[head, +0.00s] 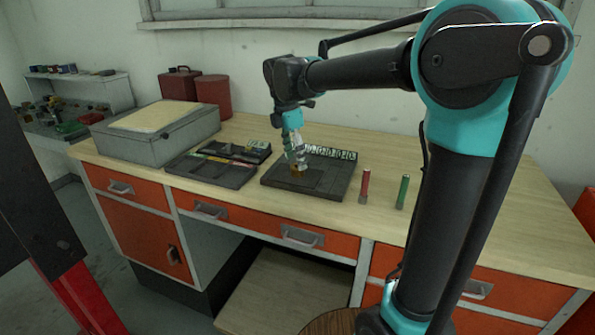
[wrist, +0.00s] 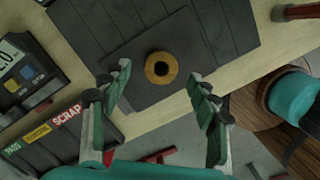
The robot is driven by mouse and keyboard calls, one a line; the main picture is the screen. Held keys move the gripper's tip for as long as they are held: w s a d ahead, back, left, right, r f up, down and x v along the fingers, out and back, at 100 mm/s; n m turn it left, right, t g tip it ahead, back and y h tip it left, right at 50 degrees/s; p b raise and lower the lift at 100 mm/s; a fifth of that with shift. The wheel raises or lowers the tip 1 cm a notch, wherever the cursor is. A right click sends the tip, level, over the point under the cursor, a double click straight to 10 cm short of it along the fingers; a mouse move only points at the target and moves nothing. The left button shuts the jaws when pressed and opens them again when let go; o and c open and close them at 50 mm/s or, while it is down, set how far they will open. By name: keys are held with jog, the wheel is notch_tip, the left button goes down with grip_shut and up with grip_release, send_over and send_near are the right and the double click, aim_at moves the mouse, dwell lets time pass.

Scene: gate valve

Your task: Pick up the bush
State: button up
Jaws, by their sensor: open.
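The bush (wrist: 161,68) is a small brass-coloured ring with a dark centre. In the wrist view it sits on a dark square area of the dark grey tray (wrist: 222,30). In the head view the tray (head: 335,190) lies on the workbench, and a bit of brass colour shows under my gripper. My gripper (head: 298,168) points down over the tray. In the wrist view my gripper (wrist: 159,83) is open, with one finger on each side of the bush in the picture and nothing between them held. The height gap to the bush is hard to tell.
A labelled sorting tray (head: 212,172) lies left of the dark tray. A red cylinder (head: 365,187) and a green cylinder (head: 402,192) stand to the right. A grey box (head: 155,132) and red canisters (head: 213,95) stand at the back left. The bench's right side is clear.

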aim_at(297, 170)
jog(key=shift+d+f, duration=0.15)
jog(key=shift+f, duration=0.55)
jog(key=shift+d+f, duration=0.15)
jog(key=shift+f, duration=0.5)
jog(key=shift+c, duration=0.4)
grip_shut()
